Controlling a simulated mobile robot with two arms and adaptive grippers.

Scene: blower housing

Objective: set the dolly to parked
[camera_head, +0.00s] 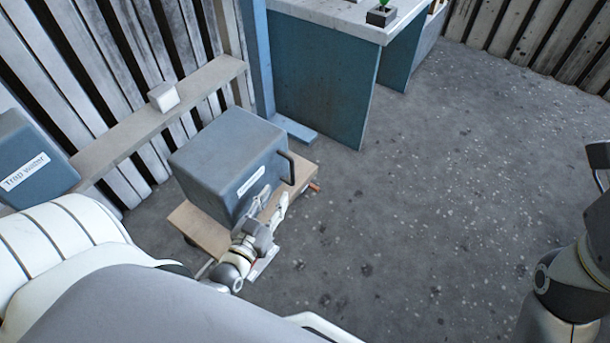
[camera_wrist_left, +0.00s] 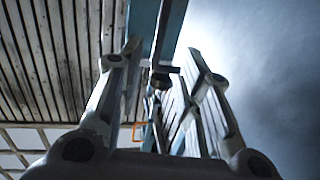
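The dolly (camera_head: 194,228) is a low wooden platform beside the slatted wall, with a blue-grey lidded box (camera_head: 215,165) on it. The box has a white label and a dark handle. A small orange-red part (camera_head: 314,187) shows at the dolly's far right end. My left gripper (camera_head: 275,198) is at the dolly's near right side, in front of the box. Its fingers stand apart, also in the left wrist view (camera_wrist_left: 165,60), with no held object visible. A small dark part (camera_wrist_left: 160,79) appears between them; I cannot tell what it is.
A box labelled "Trap water" (camera_head: 30,165) is at the left. A small white block (camera_head: 163,97) sits on a wall rail (camera_head: 120,140). A blue post (camera_head: 257,60) and a blue workbench (camera_head: 320,75) stand behind the dolly. The speckled floor (camera_head: 440,200) to the right is clear.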

